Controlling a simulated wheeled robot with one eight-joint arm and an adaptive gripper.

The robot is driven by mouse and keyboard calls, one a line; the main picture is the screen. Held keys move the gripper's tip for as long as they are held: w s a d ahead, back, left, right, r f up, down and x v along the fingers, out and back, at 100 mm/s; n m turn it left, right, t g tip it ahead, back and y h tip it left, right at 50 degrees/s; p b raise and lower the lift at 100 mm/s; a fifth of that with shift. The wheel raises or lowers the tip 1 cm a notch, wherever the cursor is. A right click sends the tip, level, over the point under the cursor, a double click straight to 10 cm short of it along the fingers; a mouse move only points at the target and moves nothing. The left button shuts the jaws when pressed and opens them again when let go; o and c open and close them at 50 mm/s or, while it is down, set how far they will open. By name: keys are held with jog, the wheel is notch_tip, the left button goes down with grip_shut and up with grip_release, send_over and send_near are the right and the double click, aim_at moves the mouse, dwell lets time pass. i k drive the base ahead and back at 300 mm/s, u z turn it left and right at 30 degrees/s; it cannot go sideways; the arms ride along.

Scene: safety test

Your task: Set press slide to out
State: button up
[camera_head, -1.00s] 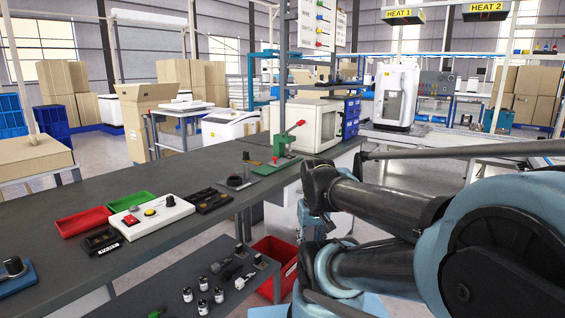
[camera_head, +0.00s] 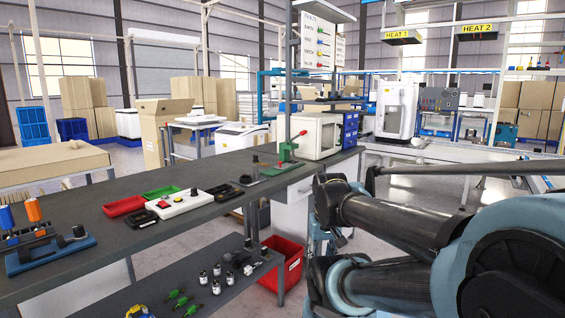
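A small green press (camera_head: 288,149) with a red-tipped lever stands near the far end of the long dark workbench (camera_head: 150,238). A dark flat plate (camera_head: 262,170) lies in front of it, with a small upright post at its left. The slide is too small to make out, and I cannot tell its position. My folded arm fills the lower right, well to the right of the press and apart from it. I cannot make out my gripper's fingers in this view.
A white control box (camera_head: 184,206), a red tray (camera_head: 124,206), a green tray (camera_head: 160,192) and a blue fixture (camera_head: 50,254) sit on the bench. A beige-fronted cabinet (camera_head: 315,136) stands behind the press. A red bin (camera_head: 283,263) is beside the lower shelf (camera_head: 205,298).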

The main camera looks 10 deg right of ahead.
aim_at(284, 166)
jog(key=z, duration=0.35)
jog(key=i, duration=1.25)
jog(key=u, duration=0.15)
